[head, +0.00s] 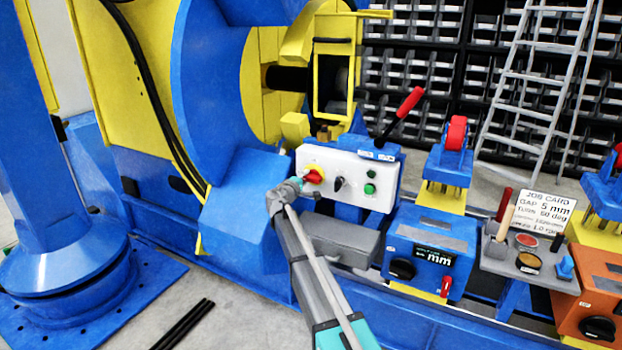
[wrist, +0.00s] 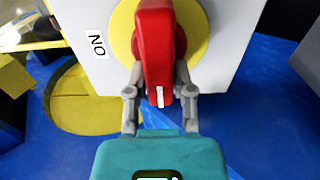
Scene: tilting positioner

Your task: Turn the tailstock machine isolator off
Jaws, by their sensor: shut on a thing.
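The isolator is a red rotary handle (head: 313,177) on a yellow round plate (head: 316,169), at the left of a white control panel (head: 345,163). In the wrist view the red handle (wrist: 156,50) stands over its yellow plate (wrist: 200,38), with a white mark at its near end. A label beside the plate (wrist: 96,43) reads "ON", upside down in this view. My gripper (head: 300,183) is at the handle, and in the wrist view my gripper (wrist: 158,90) has its two fingers closed on the handle's sides. The far end of the handle is cut off in the wrist view.
The panel also has a black knob (head: 338,184) and a green button (head: 369,189). A red-gripped lever (head: 409,103) rises behind it. A grey block (head: 342,239) sits below the panel. A large blue and yellow machine stands left.

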